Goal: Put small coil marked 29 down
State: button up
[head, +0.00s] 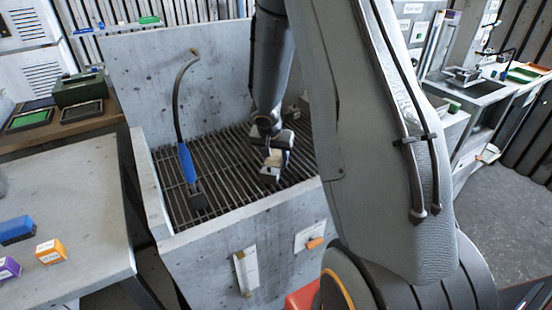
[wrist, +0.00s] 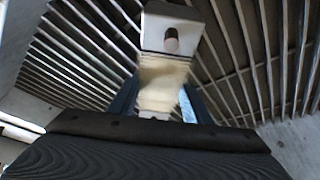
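The small coil (head: 274,160) has a tan winding between pale, blocky ends. I cannot tell whether the coil touches the slats.
A brush-like tool with a blue grip (head: 187,163) and a curved stem leans in the bin, left of my gripper. The bin's front wall (head: 245,235) and back wall (head: 150,80) enclose the grate. A grey table (head: 90,215) at left holds blue, orange and purple boxes.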

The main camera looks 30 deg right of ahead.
jog(key=o, duration=0.4)
jog(key=shift+r, duration=0.2)
jog(key=v, duration=1.2)
jog(key=s+a+n+y, duration=0.1)
jog(key=s+a+n, duration=0.2)
jog(key=s, duration=0.3)
jog(key=s+a+n+g+y, duration=0.1)
jog(key=s+a+n, duration=0.1)
jog(key=s+a, duration=0.4)
jog(key=s+a+r+n+y, duration=0.1)
jog(key=s+a+n, duration=0.2)
jog(key=s, duration=0.4)
jog(key=shift+s+a+r+n+g, duration=0.1)
jog(key=shift+s+a+n+g, duration=0.1)
jog(key=shift+a, duration=0.2)
jog(key=shift+s+a+n+g, duration=0.1)
jog(key=shift+a+g, duration=0.1)
jog(key=shift+a, duration=0.15)
jog(key=shift+w, duration=0.1)
